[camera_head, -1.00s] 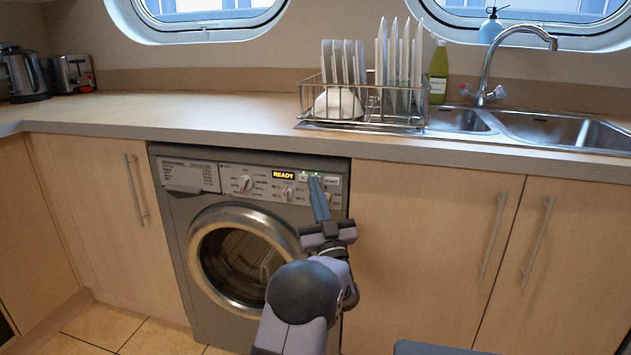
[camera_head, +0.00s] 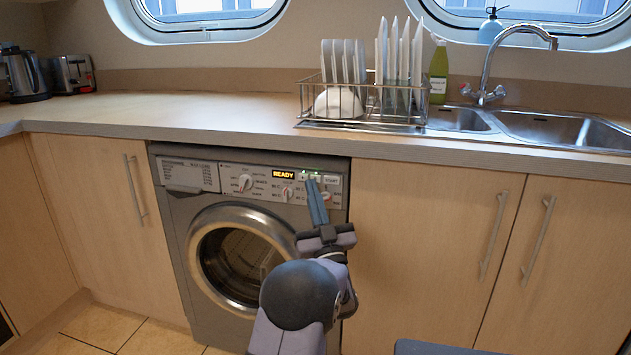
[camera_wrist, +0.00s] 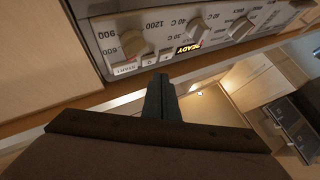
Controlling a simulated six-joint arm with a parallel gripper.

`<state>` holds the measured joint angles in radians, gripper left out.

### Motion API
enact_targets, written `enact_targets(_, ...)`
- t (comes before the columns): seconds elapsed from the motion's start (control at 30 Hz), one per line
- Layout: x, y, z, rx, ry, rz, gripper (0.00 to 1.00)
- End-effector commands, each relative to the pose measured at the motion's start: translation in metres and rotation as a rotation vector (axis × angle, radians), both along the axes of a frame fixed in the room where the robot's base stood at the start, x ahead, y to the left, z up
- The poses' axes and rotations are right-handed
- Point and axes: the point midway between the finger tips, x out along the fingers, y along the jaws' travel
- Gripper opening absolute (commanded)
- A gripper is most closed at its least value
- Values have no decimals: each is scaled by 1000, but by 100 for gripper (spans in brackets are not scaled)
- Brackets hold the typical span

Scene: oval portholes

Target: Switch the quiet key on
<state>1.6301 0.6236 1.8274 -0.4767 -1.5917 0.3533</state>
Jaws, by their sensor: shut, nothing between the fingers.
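The washing machine's control panel (camera_head: 262,183) has a lit READY display (camera_head: 283,174). Right of it is a row of small pale keys (camera_head: 305,176), with tiny green lights above, then a wider START key (camera_head: 331,181). The key labels are too small to tell which is the quiet key. My gripper (camera_head: 312,183) is shut and empty, its tips at the small keys and partly covering them. The wrist view shows the panel upside down, with small keys (camera_wrist: 150,60) between START (camera_wrist: 126,69) and READY, just beyond my fingertips (camera_wrist: 160,79). Contact cannot be told.
Selector knobs (camera_head: 245,183) are on the panel, left of and below the display. The round door (camera_head: 192,262) is below. The worktop edge (camera_head: 240,142) overhangs above the panel. A dish rack (camera_head: 362,105) and sink (camera_head: 560,127) are on the worktop.

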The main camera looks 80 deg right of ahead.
Motion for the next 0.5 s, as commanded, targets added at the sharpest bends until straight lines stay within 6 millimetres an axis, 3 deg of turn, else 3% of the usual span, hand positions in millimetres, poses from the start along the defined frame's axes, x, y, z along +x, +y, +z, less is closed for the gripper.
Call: enact_targets(0.5, 0, 44, 0, -1, 0, -1, 0)
